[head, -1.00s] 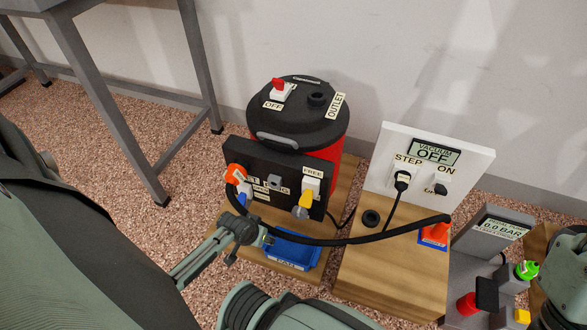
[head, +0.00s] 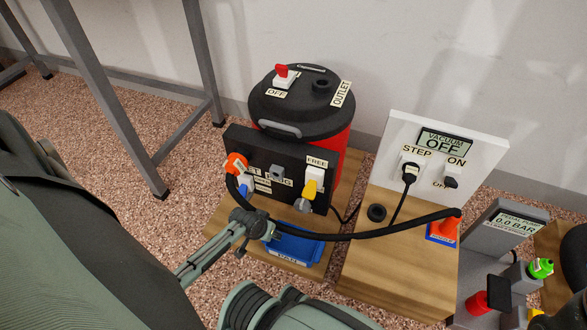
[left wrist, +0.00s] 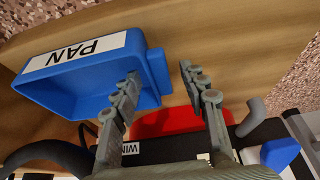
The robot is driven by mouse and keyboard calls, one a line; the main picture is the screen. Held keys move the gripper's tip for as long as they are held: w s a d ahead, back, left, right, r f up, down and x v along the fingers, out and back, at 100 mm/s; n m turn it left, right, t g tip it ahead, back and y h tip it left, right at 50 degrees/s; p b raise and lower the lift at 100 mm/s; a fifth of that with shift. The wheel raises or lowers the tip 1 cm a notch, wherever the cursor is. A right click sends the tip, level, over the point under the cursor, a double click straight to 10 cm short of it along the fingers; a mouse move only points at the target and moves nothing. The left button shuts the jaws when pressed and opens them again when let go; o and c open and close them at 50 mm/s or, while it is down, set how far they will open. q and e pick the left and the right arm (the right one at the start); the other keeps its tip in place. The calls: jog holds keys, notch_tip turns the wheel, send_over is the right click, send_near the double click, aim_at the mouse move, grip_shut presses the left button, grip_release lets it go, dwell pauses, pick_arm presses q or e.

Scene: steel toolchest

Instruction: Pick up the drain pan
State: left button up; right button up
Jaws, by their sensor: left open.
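The drain pan is a blue tray (head: 298,246) with a white label, low in front of the black panel and partly behind a black hose. In the left wrist view the pan (left wrist: 60,88) fills the upper left, its label reading PAN. My left gripper (head: 268,236) is at the pan's left end in the head view. In the left wrist view the open gripper (left wrist: 160,74) has its fingers on either side of the pan's blue end tab. I cannot tell whether either finger touches it. My right gripper is not in view.
A red drum (head: 336,148) stands behind. A wooden block (head: 400,262) with a white switch panel (head: 480,160) is right of the pan. Metal table legs (head: 115,110) stand left.

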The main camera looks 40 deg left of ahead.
pick_arm(q)
grip_shut()
dwell(0.3)
